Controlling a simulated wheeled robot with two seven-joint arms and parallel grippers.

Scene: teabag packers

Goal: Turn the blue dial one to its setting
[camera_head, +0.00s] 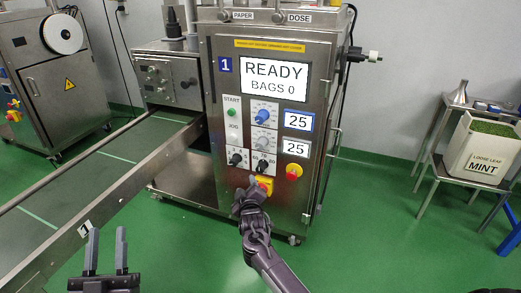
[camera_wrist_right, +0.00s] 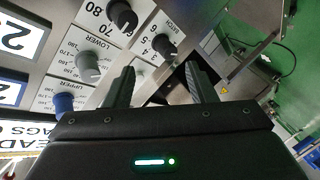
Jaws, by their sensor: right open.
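The blue dial (camera_head: 263,116) sits at the upper middle of the control panel on the steel machine marked 1. It also shows at the lower left of the right wrist view (camera_wrist_right: 64,103), partly cut off by my gripper body. A blue-framed display reading 25 (camera_head: 298,121) is to its right. My right gripper (camera_head: 249,189) is below the panel's dials in the head view, apart from the blue dial. Its two fingers stand open and empty in the wrist view (camera_wrist_right: 160,76). My left gripper (camera_head: 106,248) is open and empty at the lower left, by the conveyor.
A grey dial (camera_head: 262,143) is just below the blue one, with two black knobs (camera_head: 236,159) lower down. A red stop button (camera_head: 293,171) is at the lower right. The screen (camera_head: 273,77) reads READY, BAGS 0. A conveyor rail (camera_head: 140,181) runs left of the machine.

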